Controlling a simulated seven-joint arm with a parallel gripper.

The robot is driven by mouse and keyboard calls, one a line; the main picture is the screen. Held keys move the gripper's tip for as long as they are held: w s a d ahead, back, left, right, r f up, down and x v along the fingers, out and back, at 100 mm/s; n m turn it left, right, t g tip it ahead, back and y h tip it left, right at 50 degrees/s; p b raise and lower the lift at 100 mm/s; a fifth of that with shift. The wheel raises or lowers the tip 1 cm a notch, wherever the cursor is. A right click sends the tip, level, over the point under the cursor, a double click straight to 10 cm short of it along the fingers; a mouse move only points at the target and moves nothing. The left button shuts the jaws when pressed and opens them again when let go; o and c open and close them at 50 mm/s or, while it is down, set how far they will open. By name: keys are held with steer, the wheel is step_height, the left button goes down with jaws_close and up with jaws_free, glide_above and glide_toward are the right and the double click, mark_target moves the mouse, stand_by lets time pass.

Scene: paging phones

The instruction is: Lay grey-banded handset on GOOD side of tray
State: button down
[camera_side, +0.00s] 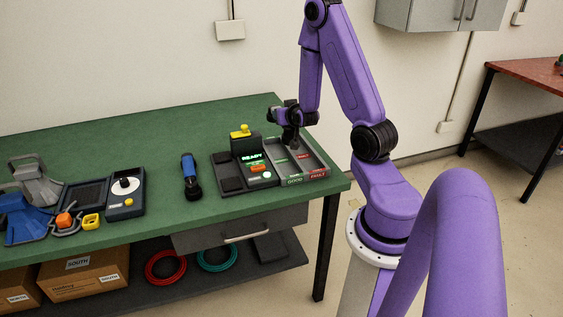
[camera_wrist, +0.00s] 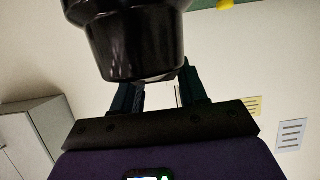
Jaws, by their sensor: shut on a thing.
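My gripper (camera_side: 289,118) is over the back of the two-part tray (camera_side: 322,166), near its divider. In the wrist view, a dark handset (camera_wrist: 140,40) with a flared black end is between the fingers, and my gripper is shut on it. In the side view, the held handset (camera_side: 291,138) reaches down toward the tray; I cannot tell whether it touches, and its band is not clear. The tray's front is marked GOOD on the left and FAULT on the right.
A dial unit (camera_side: 126,190), yellow pieces and blue and grey stands crowd the bench's left. The back of the green bench (camera_side: 130,135) is clear.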

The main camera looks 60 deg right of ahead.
steer(key=shift+f, duration=6.15)
steer(key=shift+f, duration=0.1)
steer(key=c, duration=0.6)
jaws_free()
steer(key=shift+v, duration=2.75)
